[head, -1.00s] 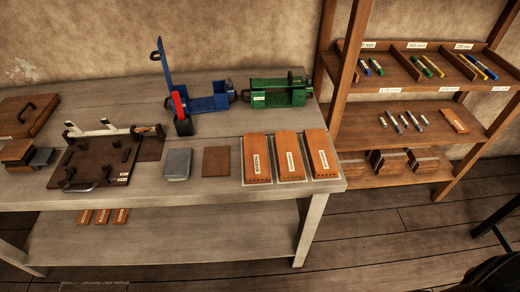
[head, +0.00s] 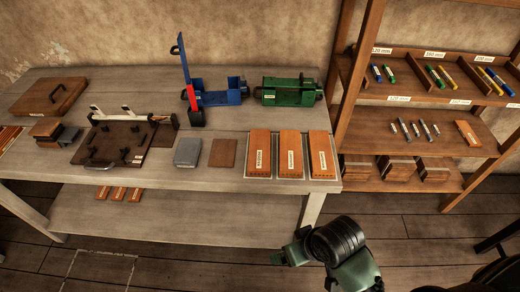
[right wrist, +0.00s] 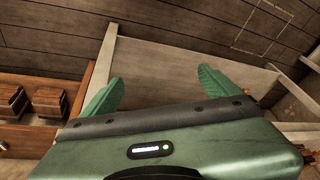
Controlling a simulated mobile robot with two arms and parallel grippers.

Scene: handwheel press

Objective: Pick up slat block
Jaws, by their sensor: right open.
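No label that I can read marks one object as the slat block. Three orange-brown labelled blocks (head: 290,155) lie side by side on pale mats at the right end of the table. Several stacked brown wooden blocks (head: 391,169) sit on the low shelf of the rack; some also show at the left of the right wrist view (right wrist: 47,102). My right gripper (right wrist: 160,88) is open and empty, its two green fingers spread. In the head view its arm shows at the bottom, in front of the table's right end, apart from all blocks. My left gripper is out of view.
The grey table (head: 240,205) carries a dark fixture board (head: 110,145), a grey block (head: 188,151), a flat brown plate (head: 223,153), a blue device (head: 222,96) and a green device (head: 287,92). A wooden rack (head: 345,105) stands at right. Floor in front is clear.

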